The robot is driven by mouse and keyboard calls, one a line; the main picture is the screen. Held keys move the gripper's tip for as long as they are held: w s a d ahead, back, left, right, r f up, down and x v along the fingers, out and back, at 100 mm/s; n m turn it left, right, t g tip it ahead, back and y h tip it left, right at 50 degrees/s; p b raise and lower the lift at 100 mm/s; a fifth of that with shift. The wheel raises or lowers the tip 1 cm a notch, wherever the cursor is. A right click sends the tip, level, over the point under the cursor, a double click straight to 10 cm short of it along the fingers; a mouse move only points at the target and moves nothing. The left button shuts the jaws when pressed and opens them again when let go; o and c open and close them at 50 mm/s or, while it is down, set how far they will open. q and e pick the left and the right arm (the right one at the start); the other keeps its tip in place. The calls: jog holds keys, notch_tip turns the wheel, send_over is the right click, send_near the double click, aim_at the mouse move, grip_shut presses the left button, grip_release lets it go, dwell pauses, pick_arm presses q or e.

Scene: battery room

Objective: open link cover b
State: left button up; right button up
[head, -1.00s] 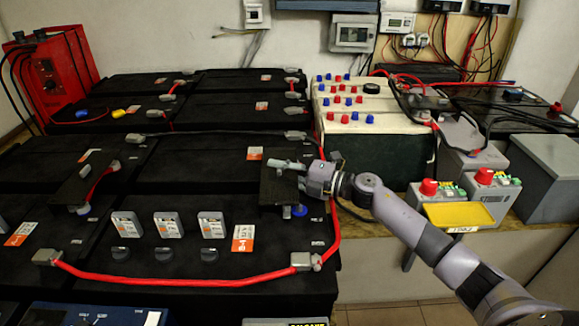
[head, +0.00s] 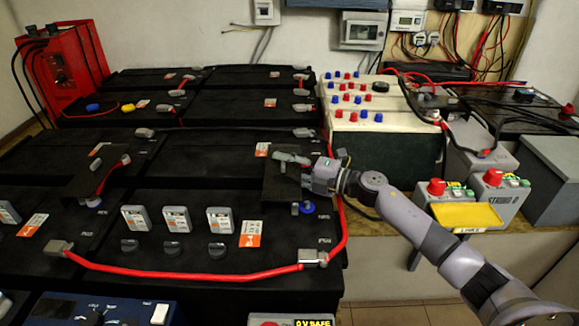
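Two black flap-like covers lie on the black battery blocks: one at the right (head: 284,188), one at the left (head: 92,183) with a short red cable beside it. I cannot read which is link cover b. A blue knob (head: 307,207) shows at the cover's near right edge. What lies under the cover is hidden. My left gripper is not in view.
A red cable (head: 185,275) runs along the front of the near battery block. Grey clips (head: 176,219) and dark knobs stand on that block. A cream-topped battery (head: 357,105) with red and blue caps stands behind. Grey boxes with red knobs (head: 436,187) and a yellow tray (head: 466,216) sit at right.

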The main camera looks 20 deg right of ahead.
jog(key=v, duration=1.2)
